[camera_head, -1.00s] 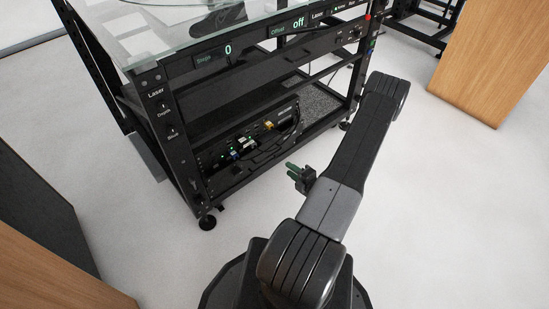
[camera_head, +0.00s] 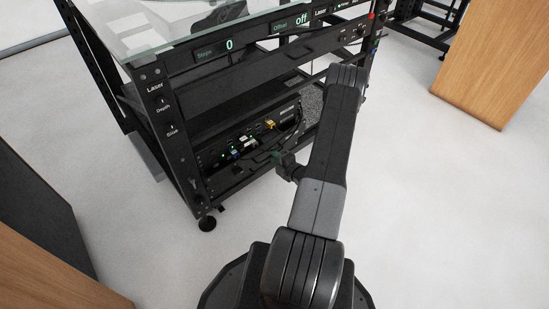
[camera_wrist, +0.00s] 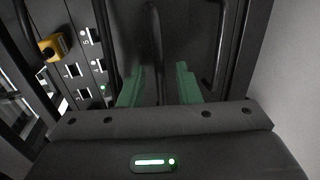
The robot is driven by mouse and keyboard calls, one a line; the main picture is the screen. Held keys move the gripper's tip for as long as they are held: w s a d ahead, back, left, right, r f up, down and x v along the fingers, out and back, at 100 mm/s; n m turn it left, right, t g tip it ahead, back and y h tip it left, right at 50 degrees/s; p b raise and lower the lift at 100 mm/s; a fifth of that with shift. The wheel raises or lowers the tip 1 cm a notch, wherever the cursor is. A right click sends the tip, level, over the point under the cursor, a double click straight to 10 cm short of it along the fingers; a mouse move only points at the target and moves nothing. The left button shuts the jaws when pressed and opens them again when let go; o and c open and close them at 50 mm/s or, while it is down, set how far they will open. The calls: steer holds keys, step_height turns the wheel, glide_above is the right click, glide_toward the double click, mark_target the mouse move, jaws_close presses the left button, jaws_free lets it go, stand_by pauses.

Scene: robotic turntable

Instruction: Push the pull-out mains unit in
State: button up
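The mains unit (camera_head: 238,147) is a dark panel with sockets, small green lights and a yellow plug, low in the black turntable rack. In the head view its right part lies close to my gripper (camera_head: 279,159); I cannot tell how far it stands out. In the wrist view the unit's panel (camera_wrist: 95,62) is at the left, and a dark handle bar (camera_wrist: 156,40) runs upright between my two green fingers. My gripper (camera_wrist: 160,72) is open, with a gap on each side of the bar. Whether it touches the unit is unclear.
The rack's left front post (camera_head: 170,130) and foot stand beside the unit. A glass top (camera_head: 140,30) with displays is above. Wooden cabinets stand at lower left (camera_head: 45,280) and upper right (camera_head: 495,60). The pale floor (camera_head: 430,190) at right is clear.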

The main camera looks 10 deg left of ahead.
jaws_close()
steer(key=x, duration=0.2)
steer(key=b+x, duration=0.1)
steer(key=x, duration=0.1)
steer(key=shift+w+r, duration=0.1)
steer(key=shift+r, duration=0.4)
jaws_free()
steer(key=shift+a, duration=0.1)
